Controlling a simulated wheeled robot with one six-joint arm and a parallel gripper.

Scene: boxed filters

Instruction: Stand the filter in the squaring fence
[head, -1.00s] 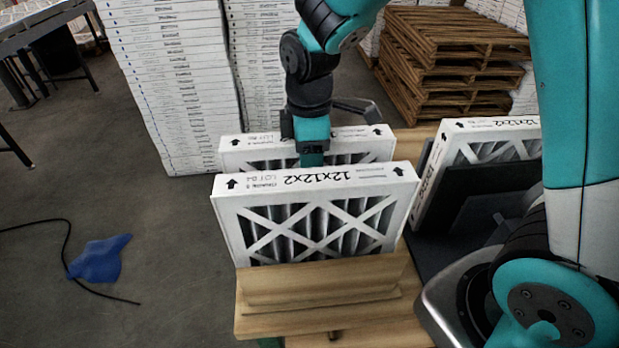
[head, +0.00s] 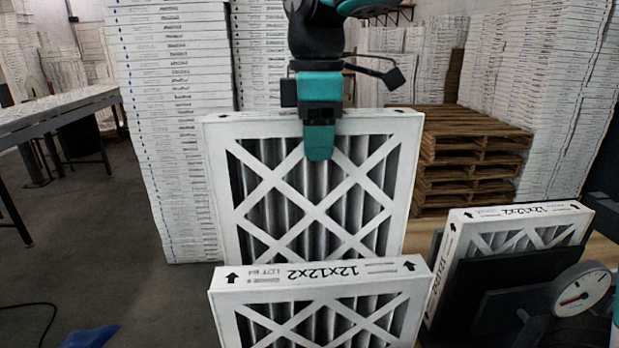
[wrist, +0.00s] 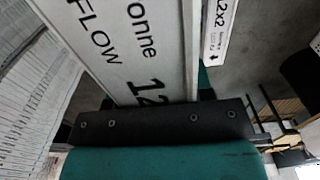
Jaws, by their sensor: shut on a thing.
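My gripper (head: 320,140) is shut on the top edge of a white-framed pleated filter (head: 232,190) with a lattice face. It hangs upright behind a second filter, which hides its lower edge. In the wrist view the held filter's printed edge (wrist: 120,45) runs between the jaws, above the dark jaw pad (wrist: 155,122). The second filter (head: 320,272), marked 12x12x2, stands in front and lower. A third filter (head: 520,215) stands tilted at the right behind dark plates (head: 500,300). I cannot tell whether these plates are the squaring fence.
A round dial gauge (head: 582,290) is at the right, by the dark plates. Tall stacks of white boxes (head: 160,130) and wooden pallets (head: 465,160) stand behind. A table (head: 60,115) is at the far left. The floor at the left is mostly open, with a blue cloth (head: 88,337).

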